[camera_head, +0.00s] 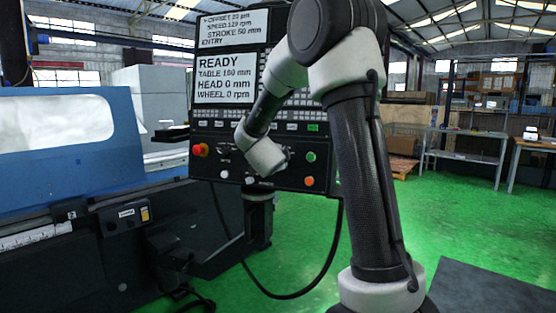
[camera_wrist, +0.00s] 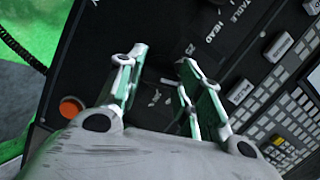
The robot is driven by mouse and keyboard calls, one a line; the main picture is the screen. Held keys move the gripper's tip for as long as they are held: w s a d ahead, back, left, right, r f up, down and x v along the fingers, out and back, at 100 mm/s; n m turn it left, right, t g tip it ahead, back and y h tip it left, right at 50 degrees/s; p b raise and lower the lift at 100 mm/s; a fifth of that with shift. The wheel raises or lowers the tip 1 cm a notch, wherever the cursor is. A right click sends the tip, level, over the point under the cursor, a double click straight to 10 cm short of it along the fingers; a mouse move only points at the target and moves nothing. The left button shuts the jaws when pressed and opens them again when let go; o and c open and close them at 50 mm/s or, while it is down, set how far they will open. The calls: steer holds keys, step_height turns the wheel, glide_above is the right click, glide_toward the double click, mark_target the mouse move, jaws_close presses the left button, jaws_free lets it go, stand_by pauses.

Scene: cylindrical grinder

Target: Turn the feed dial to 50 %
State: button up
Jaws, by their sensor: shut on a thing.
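The black control panel (camera_head: 213,174) faces me, with my arm in front of it. In the wrist view, my gripper (camera_wrist: 162,56) is at the panel, its two fingers on either side of a dark dial (camera_wrist: 155,96) with small white marks. The fingers are closed on this dial, which looks like the feed dial. A printed "25" (camera_wrist: 191,48) shows just beyond the fingers. The dial's pointer and present setting cannot be read. In the head view my wrist hides the dial and the fingers.
The screen (camera_head: 224,78) reads READY. A red stop button (camera_head: 200,150) is left of my wrist; a green button (camera_head: 311,157) and an orange button (camera_head: 309,181) are right. The orange button also shows in the wrist view (camera_wrist: 71,107). A blue machine (camera_head: 60,155) stands left.

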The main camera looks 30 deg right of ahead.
stand_by(0.4)
steer(key=o, duration=1)
steer(key=v, duration=1.2)
